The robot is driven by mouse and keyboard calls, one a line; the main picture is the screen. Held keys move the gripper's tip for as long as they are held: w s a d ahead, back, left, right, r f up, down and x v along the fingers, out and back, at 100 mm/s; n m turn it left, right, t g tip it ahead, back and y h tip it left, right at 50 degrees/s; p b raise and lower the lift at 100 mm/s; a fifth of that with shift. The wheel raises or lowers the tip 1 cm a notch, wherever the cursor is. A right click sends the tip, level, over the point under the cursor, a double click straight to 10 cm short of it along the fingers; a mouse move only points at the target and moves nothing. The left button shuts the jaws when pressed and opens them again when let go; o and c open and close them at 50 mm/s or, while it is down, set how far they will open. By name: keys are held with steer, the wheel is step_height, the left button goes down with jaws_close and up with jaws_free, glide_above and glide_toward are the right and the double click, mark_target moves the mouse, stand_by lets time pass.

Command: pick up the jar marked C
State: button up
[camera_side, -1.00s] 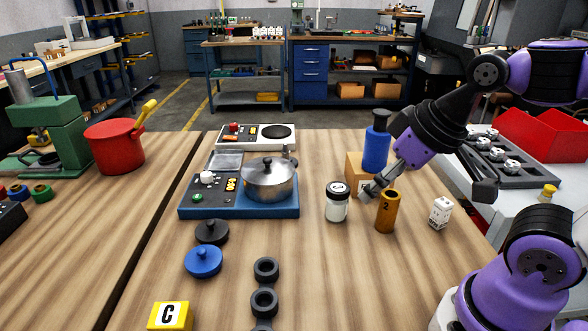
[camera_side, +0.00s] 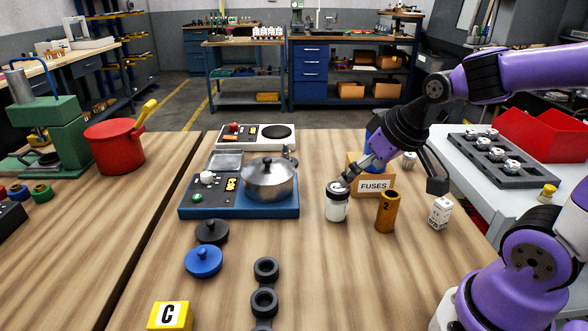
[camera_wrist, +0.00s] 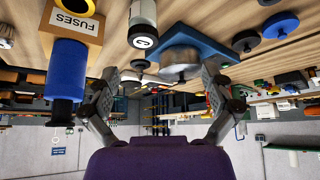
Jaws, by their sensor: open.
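The white jar (camera_side: 337,207) with a dark lid stands upright on the wooden table, right of the hot plate. In the wrist view its lid shows a letter C (camera_wrist: 143,40). My gripper (camera_side: 347,181) is just above and behind the jar in the side view, close to its lid; whether it touches I cannot tell. In the wrist view the open fingers (camera_wrist: 162,80) stand to either side, with the jar beyond their tips and nothing held.
A FUSES box (camera_side: 373,186) and a blue bottle (camera_wrist: 68,70) are close beside the gripper. Table in front of the jar is clear.

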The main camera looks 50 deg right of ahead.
mark_target(341, 189)
steer(key=shift+m, duration=0.3)
steer(key=w+d+f, duration=0.2)
steer(key=f, duration=0.1)
steer(key=w+d+f, duration=0.1)
steer(key=w+f, duration=0.1)
steer(key=shift+w+f, duration=0.1)
steer(key=shift+f, duration=0.15)
steer(key=shift+d+x, duration=0.15)
steer(key=shift+x, duration=1.3)
steer(key=shift+d+x, duration=0.15)
steer(key=shift+x, duration=1.35)
steer(key=shift+w+r, duration=0.1)
steer(key=c, duration=1.3)
